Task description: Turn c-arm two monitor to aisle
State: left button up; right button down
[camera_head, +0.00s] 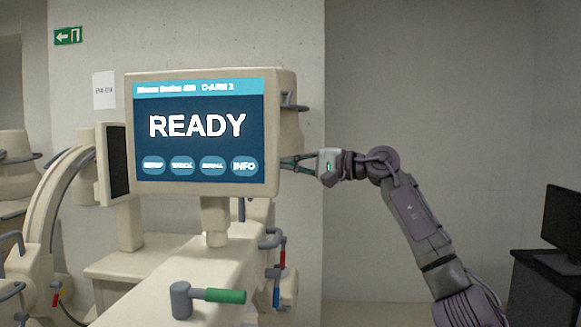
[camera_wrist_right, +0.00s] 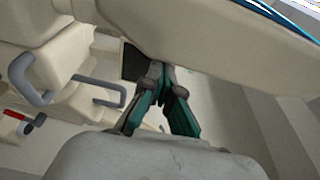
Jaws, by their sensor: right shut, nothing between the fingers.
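The C-arm 2 monitor (camera_head: 200,128) is a cream-framed screen reading "READY" with several round buttons below, and its screen faces me. It stands on a short post (camera_head: 215,220) above a cream cart. My right gripper (camera_head: 284,162) comes in from the right and is at the monitor's right side edge, low down. In the right wrist view its fingers (camera_wrist_right: 162,72) are closed together with nothing between them, close to the cream monitor housing (camera_wrist_right: 215,40). I cannot tell whether they touch it. My left gripper is not in view.
A second, dark-screened monitor (camera_head: 118,160) stands behind at the left, near a C-shaped arm (camera_head: 55,195). A green-tipped handle (camera_head: 222,296) lies on the cart in front. A dark desk with a computer monitor (camera_head: 566,215) is at the far right. Open wall space lies behind my right arm.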

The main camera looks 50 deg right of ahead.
jog(key=v, duration=1.2)
dwell(0.6)
jog(key=shift+d, duration=0.1)
